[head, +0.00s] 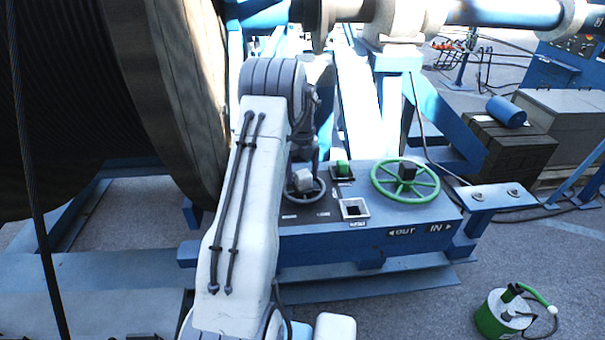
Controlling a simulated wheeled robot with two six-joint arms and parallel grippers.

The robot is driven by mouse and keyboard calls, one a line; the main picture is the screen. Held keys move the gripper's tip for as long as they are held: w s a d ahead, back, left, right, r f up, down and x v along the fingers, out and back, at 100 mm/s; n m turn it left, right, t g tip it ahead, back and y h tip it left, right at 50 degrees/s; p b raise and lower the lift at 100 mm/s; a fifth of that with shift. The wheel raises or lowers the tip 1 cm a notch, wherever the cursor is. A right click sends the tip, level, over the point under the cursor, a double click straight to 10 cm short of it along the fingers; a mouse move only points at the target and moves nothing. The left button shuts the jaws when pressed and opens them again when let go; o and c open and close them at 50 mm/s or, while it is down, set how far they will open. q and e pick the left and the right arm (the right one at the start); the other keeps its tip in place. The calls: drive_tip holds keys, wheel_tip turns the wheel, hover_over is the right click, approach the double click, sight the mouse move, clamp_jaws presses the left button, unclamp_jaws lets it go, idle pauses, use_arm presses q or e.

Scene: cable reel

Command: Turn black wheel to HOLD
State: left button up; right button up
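The black wheel (319,193) is a small hand wheel with a grey block at its hub, on top of the blue control box (330,252). Its left part is close to my arm's outline. Small white labels lie on the panel in front of it, too small to read. My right arm rises through the middle of the view and bends down over the box. My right gripper (314,160) hangs just above and behind the wheel, mostly hidden by the arm. I cannot tell if it touches the wheel or whether its fingers are open. My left gripper is out of view.
A larger green hand wheel (381,192) stands right of the black wheel, above OUT and IN arrows. The big cable reel (175,90) fills the left. A green canister (490,318) stands on the ground.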

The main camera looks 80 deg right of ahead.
drive_tip(key=shift+s, duration=0.1)
drive_tip(key=shift+r, duration=0.15)
wheel_tip(320, 180, up, 10)
drive_tip(key=b, duration=0.3)
idle(0.7)
